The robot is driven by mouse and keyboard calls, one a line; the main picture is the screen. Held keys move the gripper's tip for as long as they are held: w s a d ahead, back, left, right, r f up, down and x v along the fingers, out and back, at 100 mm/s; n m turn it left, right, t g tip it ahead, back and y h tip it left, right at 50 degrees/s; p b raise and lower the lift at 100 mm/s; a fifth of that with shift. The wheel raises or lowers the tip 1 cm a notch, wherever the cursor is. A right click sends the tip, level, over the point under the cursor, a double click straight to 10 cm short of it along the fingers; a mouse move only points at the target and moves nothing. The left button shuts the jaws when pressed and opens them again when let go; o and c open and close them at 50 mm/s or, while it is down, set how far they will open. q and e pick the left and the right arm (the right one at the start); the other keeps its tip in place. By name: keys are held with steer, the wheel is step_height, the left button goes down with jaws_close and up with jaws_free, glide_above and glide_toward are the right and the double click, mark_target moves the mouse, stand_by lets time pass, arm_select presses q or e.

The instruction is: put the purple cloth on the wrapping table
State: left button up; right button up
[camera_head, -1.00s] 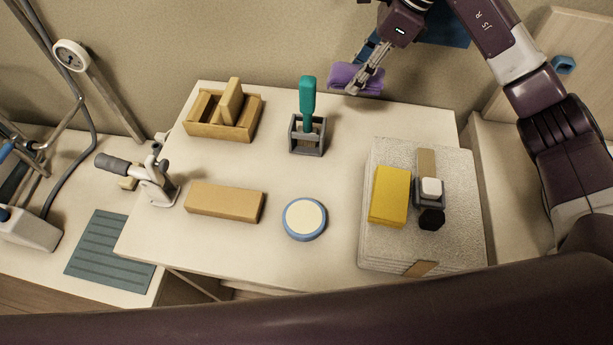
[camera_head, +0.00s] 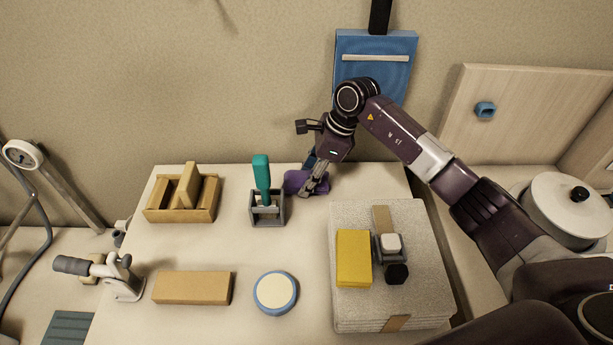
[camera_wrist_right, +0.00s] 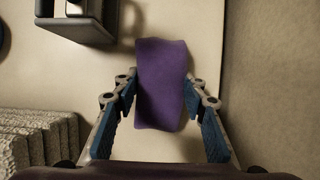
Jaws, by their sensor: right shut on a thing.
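The purple cloth (camera_head: 294,182) is a small folded pad near the back edge of the cream wrapping table (camera_head: 215,245). My right gripper (camera_head: 313,188) is shut on it, with the fingers pointing down at its right part. In the right wrist view the cloth (camera_wrist_right: 161,100) sits between the two blue-padded fingers, with the cream tabletop behind it. I cannot tell whether the cloth touches the table. My left gripper is not in view.
A teal-handled tool in a grey holder (camera_head: 267,212) stands just left of the cloth. A wooden box (camera_head: 181,214), tan block (camera_head: 192,288), round blue-rimmed tin (camera_head: 275,292) and grey towel stack (camera_head: 390,300) with a yellow block (camera_head: 353,258) surround a clear table middle.

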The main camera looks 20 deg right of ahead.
steer(key=shift+f, duration=0.15)
steer(key=o, duration=1.1)
steer(key=b+v, duration=0.3)
steer(key=v, duration=0.8)
steer(key=shift+r, duration=0.25)
steer(key=shift+s+d+r+b, duration=0.15)
steer(key=shift+r+b, duration=0.15)
steer(key=shift+r, duration=0.15)
steer(key=shift+f, duration=0.1)
